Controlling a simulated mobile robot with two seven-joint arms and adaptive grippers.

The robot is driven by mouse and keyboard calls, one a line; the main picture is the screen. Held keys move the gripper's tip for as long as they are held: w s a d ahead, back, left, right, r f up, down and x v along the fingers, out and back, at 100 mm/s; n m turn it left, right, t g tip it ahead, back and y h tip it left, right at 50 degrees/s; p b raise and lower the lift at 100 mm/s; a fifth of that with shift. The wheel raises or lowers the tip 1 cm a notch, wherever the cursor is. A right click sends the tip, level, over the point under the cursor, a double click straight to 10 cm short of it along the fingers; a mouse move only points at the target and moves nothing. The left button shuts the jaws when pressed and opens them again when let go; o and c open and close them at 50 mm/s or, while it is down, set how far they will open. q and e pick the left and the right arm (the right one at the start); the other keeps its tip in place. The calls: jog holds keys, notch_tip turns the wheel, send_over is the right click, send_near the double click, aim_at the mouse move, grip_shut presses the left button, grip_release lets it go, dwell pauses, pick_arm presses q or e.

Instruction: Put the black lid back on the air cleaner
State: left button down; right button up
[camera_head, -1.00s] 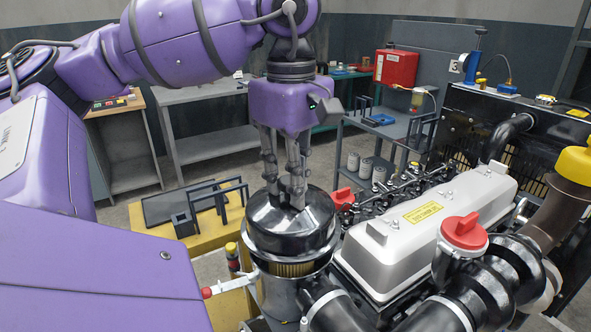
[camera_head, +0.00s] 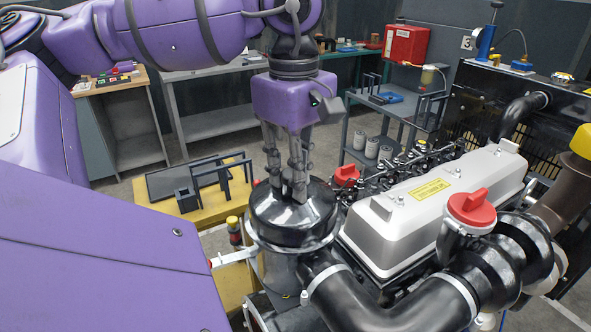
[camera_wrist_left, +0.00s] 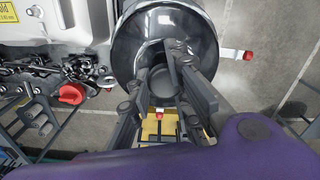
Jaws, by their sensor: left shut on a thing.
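The glossy black lid (camera_head: 315,216) sits over the top of the air cleaner (camera_head: 281,270), looking level. Its lower edge meets the canister's rim, and no filter shows between them. Whether it is fully seated I cannot tell. My left gripper (camera_head: 293,192) points straight down from above and is shut on the knob at the lid's middle. In the left wrist view, the lid (camera_wrist_left: 140,50) lies beneath the fingers of my left gripper (camera_wrist_left: 172,82). The fingers hide part of the knob. My right gripper is not in view.
A clamp lever (camera_head: 236,257) sticks out left of the canister. A yellow bench (camera_head: 215,213) with dark stands is behind left.

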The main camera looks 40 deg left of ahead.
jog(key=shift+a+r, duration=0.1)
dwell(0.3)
pick_arm(q)
jog(key=c, duration=1.5)
grip_release()
jog(key=shift+c, duration=0.2)
jog(key=shift+f, duration=0.1)
jog(key=shift+c, duration=0.7)
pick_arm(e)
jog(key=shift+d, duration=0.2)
pick_arm(q)
jog(key=shift+r+p, duration=0.45)
jog(key=shift+r, duration=1.05)
jog(key=shift+r+p, duration=0.65)
jog(key=shift+r, duration=1.9)
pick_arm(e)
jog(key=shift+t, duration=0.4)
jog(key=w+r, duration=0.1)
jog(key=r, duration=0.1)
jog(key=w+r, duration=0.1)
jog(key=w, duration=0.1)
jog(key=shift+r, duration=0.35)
